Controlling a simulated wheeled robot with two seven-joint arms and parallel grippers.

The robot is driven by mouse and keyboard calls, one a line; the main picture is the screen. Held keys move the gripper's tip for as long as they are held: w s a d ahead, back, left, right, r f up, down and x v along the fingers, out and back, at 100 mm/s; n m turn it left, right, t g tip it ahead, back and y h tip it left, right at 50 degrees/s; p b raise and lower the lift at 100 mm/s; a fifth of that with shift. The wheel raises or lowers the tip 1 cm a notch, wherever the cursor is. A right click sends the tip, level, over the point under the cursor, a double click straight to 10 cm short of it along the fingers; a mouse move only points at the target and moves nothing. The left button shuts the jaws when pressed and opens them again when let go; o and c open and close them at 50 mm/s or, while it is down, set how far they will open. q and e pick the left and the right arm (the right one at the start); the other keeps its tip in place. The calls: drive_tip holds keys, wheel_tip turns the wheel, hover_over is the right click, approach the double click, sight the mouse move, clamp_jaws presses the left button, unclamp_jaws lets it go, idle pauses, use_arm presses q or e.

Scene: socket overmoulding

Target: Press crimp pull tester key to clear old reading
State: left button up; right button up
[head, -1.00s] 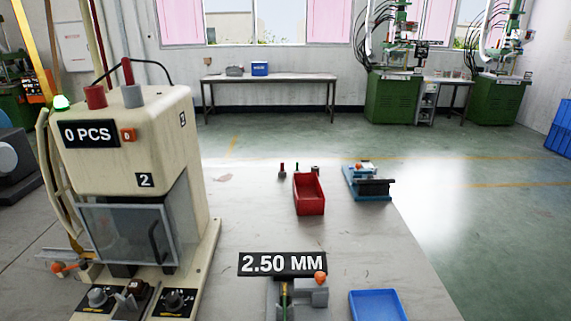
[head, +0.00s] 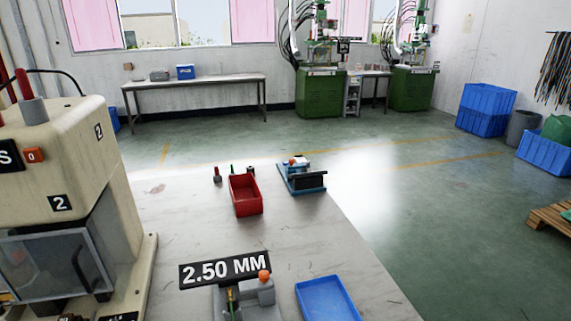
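Neither of my grippers shows in the head view. No label marks a crimp pull tester. A small blue bench device (head: 303,178) with a black front and an orange-red part on top sits at the far side of the table; it may be the tester, but I cannot read any display on it. Nearer, a grey device (head: 248,299) with an orange knob (head: 264,276) stands below a black display (head: 225,269) reading "2.50 MM". Its lower part is cut off by the frame's bottom edge.
A large cream machine (head: 72,150) marked 2 stands at the left, partly out of frame. A red bin (head: 245,196) is on the table (head: 180,232) beside the blue device, with small posts behind it. A blue tray (head: 327,300) lies at the front right. Open floor lies right of the table.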

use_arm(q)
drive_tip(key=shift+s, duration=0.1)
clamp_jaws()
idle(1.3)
